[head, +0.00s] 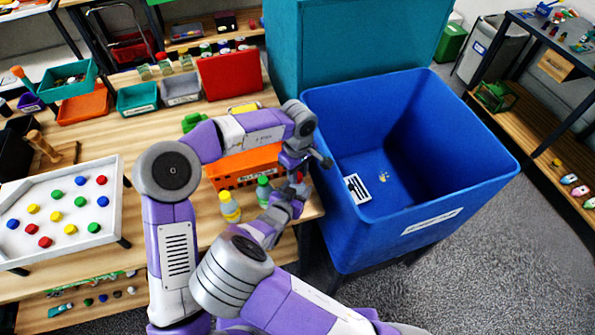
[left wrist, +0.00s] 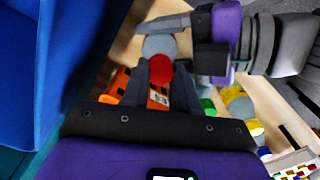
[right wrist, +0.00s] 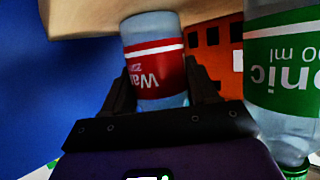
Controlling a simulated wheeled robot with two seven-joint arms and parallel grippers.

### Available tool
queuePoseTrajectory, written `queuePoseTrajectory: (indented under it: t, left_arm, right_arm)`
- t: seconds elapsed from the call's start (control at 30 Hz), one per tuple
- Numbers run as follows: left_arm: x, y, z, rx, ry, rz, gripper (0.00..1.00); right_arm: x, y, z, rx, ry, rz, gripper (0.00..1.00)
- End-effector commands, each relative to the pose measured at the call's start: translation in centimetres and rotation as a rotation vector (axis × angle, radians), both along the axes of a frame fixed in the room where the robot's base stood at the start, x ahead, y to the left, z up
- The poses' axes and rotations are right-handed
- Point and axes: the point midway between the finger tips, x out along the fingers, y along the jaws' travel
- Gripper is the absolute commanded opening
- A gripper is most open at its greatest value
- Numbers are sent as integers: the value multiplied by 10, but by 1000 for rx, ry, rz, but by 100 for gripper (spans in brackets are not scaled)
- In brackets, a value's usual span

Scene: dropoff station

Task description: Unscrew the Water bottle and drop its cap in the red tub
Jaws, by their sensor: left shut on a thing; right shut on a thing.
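The Water bottle (right wrist: 156,60) has a red and white label and stands near the table's front right corner. My right gripper (right wrist: 160,95) is shut around its body; this gripper is also low at the corner in the head view (head: 291,197). My left gripper (left wrist: 160,80) is above it, shut on the red cap (left wrist: 159,70). The cap sits at the bottle's top; whether it is loose cannot be told. In the head view my left gripper (head: 297,165) and arm largely hide the bottle. A red box-like container (head: 230,75) stands at the table's back; its inside is hidden.
A green-capped tonic bottle (head: 263,192) and a yellow bottle (head: 230,207) stand close left of my grippers. An orange crate (head: 230,177) is just behind them. A large blue bin (head: 435,150) stands right of the table. A white tray (head: 95,215) with coloured caps lies at left.

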Motion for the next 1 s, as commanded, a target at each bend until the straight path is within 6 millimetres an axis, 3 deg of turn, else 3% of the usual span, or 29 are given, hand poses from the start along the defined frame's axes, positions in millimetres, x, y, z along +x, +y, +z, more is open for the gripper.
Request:
queuePoseTrajectory:
  t: [0.4,0.73,0.77,0.9,1.0]
  left_arm:
    - [0,0,1,-1,-1,531,0]
    - [0,0,1,0,0,565,0]
    - [0,0,1,0,0,564,29]
    - [0,0,1,0,0,563,51]
    - [0,0,1,0,0,563,53]
  right_arm:
    - [0,0,0,0,0,0,0]
    - [0,0,0,0,0,0,0]
    - [0,0,0,0,0,0,0]
    - [0,0,0,0,0,0,0]
    - [0,0,0,0,0,0,0]
